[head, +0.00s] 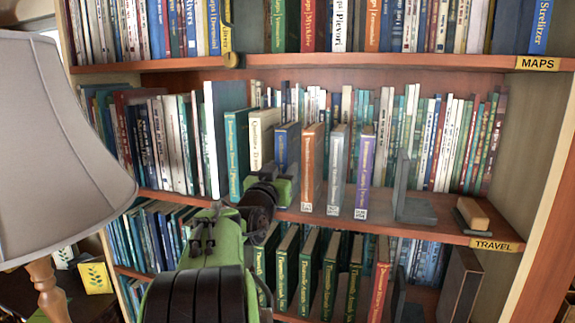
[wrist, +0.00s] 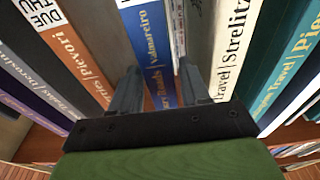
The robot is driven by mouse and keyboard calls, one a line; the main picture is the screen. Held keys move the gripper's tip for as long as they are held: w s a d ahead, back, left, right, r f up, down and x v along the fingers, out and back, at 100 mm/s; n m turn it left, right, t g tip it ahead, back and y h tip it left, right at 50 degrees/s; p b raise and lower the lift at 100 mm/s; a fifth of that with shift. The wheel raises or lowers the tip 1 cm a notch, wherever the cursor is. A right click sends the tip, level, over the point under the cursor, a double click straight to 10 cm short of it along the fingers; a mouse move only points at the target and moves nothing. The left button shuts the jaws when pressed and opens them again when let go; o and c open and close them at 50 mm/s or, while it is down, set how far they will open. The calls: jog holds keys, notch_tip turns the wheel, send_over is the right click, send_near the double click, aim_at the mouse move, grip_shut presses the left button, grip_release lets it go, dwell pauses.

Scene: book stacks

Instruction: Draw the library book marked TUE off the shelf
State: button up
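A blue book (head: 287,143) stands upright on the middle shelf, its lower part hidden behind my gripper (head: 284,178). In the wrist view the fingers of my gripper (wrist: 158,70) are apart, one on each side of the blue book's spine (wrist: 153,40); whether they touch it I cannot tell. The blue book's white label (wrist: 125,3) is cut off at the frame edge, so its mark is unreadable. No label reading TUE is legible.
A white book (head: 262,135) and a teal book (head: 237,150) stand left of the blue one. Grey (head: 338,165) and purple (head: 365,165) books stand right, then a grey bookend (head: 410,205). A lamp (head: 60,140) is at far left. The shelf above (head: 400,61) overhangs.

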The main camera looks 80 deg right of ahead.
grip_shut()
jog(key=shift+r, duration=0.1)
jog(key=shift+r, duration=0.45)
jog(key=w+a+b, duration=0.1)
jog(key=a+b, duration=0.8)
jog(key=a, duration=0.7)
jog(key=shift+w+a, duration=0.3)
jog(key=shift+a, duration=0.1)
